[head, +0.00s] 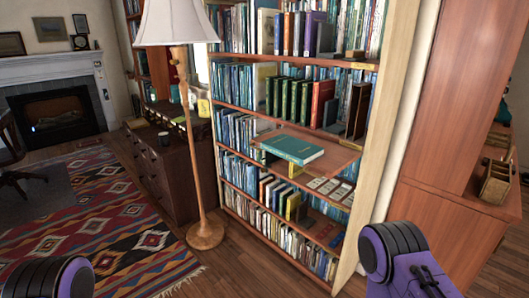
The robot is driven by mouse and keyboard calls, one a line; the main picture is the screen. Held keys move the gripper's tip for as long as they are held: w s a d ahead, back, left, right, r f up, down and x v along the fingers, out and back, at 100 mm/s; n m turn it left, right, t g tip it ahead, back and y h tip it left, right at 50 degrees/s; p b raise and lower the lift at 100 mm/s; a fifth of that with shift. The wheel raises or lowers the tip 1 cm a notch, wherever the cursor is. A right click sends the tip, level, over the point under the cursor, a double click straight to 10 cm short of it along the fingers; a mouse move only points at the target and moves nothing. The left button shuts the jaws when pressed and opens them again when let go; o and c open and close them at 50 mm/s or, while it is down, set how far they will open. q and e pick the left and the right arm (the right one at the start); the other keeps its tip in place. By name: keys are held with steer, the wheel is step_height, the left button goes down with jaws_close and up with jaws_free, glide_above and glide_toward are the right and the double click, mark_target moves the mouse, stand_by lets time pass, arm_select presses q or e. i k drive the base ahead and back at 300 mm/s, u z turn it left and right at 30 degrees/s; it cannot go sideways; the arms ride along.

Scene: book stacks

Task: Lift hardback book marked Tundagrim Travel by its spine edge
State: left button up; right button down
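A teal hardback book (292,149) lies flat on a wooden shelf board (335,160) that juts out from the bookcase. Small marks show on its cover, but they are too small to read, so I cannot confirm the Tundagrim Travel title. Its pale page edges show along the near side. Only purple and black links of my two arms show, at the bottom left and bottom right. Neither gripper is in view, and nothing of mine touches the book.
The bookcase (370,130) holds several rows of books above and below the board. A floor lamp (205,234) stands close on its left, by a dark cabinet (160,180). A wooden cabinet (440,100) stands at right. Bare floor (235,268) lies in front.

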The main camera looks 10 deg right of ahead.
mark_target(300, 152)
steer(key=z, duration=0.1)
steer(key=i, duration=1.4)
steer(key=z, duration=0.3)
